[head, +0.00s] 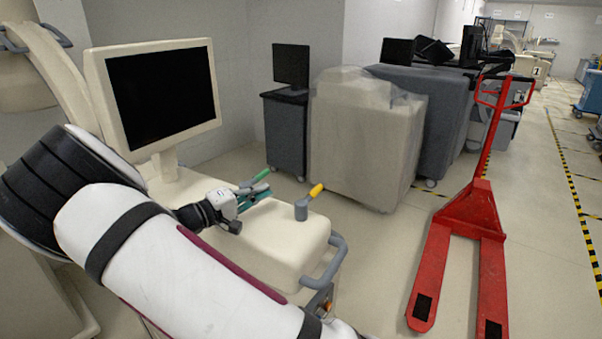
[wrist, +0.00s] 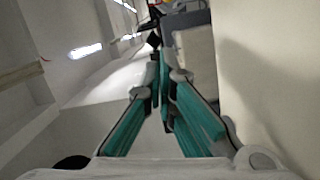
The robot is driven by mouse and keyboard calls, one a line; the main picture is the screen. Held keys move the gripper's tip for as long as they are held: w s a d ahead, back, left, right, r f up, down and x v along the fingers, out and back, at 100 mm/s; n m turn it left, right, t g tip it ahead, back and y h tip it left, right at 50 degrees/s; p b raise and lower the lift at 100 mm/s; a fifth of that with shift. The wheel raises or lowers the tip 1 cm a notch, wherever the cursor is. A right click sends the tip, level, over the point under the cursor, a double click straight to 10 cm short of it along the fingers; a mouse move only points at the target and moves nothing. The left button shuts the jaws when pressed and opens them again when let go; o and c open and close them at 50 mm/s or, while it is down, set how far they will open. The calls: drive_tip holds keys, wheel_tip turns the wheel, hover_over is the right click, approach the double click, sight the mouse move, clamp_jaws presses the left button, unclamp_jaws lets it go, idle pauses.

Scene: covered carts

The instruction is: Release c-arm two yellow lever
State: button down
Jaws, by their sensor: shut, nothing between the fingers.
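The yellow-tipped lever (head: 315,191) stands on a grey post on top of the cream c-arm console (head: 285,235). A second lever with a green tip (head: 261,175) shows further left, just behind my gripper. My gripper (head: 268,190) is over the console top, left of the yellow lever and apart from it in the picture. Its teal fingers point right. In the wrist view the fingers (wrist: 160,60) come together at the tips and hold nothing. A small dark shape (wrist: 153,41) shows beyond the tips; I cannot tell what it is.
A monitor (head: 160,97) rises from the back of the console. A grey handle (head: 327,262) is at its right edge. Covered carts (head: 365,140) stand behind. A red pallet jack (head: 470,225) is on the floor at right, with open floor between.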

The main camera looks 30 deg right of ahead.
sight(310, 201)
drive_tip(key=shift+s+a+f+n+t+y, duration=0.1)
drive_tip(key=shift+a+f+n+t+y, duration=0.15)
drive_tip(key=shift+n+t, duration=0.2)
drive_tip(key=s+d+f+p, duration=0.1)
drive_tip(key=d+p, duration=0.2)
drive_tip(key=d, duration=0.8)
drive_tip(key=shift+s+d+p, duration=0.15)
drive_tip(key=shift+d+p, duration=0.05)
drive_tip(key=shift+p, duration=0.1)
drive_tip(key=shift+d+f+m+g+b, duration=0.1)
drive_tip(key=shift+m+g+b, duration=0.15)
drive_tip(key=shift+b, duration=0.1)
